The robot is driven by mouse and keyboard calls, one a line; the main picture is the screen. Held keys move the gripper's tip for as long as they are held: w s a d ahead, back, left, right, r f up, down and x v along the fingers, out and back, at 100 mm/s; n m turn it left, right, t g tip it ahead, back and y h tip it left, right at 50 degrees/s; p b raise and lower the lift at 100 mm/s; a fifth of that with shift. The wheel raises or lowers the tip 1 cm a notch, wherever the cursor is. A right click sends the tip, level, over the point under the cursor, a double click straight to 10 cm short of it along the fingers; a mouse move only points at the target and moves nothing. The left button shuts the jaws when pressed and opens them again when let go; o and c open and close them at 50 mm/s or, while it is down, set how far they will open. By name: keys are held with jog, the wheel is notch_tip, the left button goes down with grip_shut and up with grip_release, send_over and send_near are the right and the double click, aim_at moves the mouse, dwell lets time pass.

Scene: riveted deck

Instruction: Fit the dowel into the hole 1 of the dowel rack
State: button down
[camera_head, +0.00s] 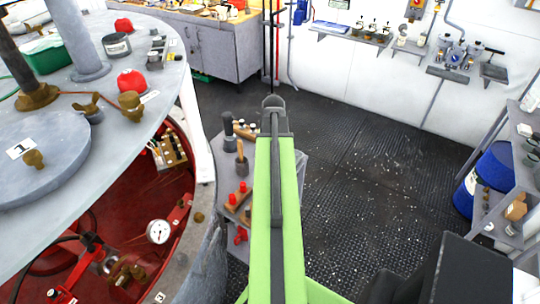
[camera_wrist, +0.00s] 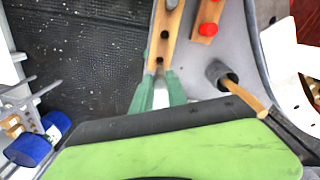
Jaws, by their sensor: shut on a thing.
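My gripper (camera_wrist: 160,84) shows at the lower middle of the wrist view, with its two green fingers close together. It is shut on a pale grey piece, the dowel (camera_wrist: 160,98), which is mostly hidden between the fingers. The wooden dowel rack (camera_wrist: 161,48) lies just beyond the fingertips, with dark holes along its top. A grey peg-like shape shows at its far end. I cannot tell which hole is hole 1, or whether the dowel touches the rack. In the head view my arm hides the gripper and dowel.
A grey side table (camera_head: 262,160) carries a mallet (camera_head: 241,160) and a wooden strip with red pegs (camera_head: 238,196). The wrist view shows the mallet (camera_wrist: 219,73) right of my gripper. A big round tank (camera_head: 100,180) stands left. The dark floor (camera_head: 370,170) is open to the right.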

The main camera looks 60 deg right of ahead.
jog(key=shift+d+f+b, duration=0.1)
jog(key=shift+f+b, duration=2.4)
jog(key=shift+f, duration=0.1)
jog(key=shift+s+f+b, duration=0.1)
jog(key=shift+f+b, duration=1.7)
jog(key=c, duration=1.2)
grip_release()
jog(key=shift+c, duration=0.2)
jog(key=shift+r, duration=0.1)
notch_tip(320, 180, up, 18)
jog(key=p, duration=1.7)
jog(key=shift+f+p, duration=0.25)
jog(key=shift+p, duration=0.1)
jog(key=shift+f, duration=0.1)
jog(key=shift+f, duration=0.1)
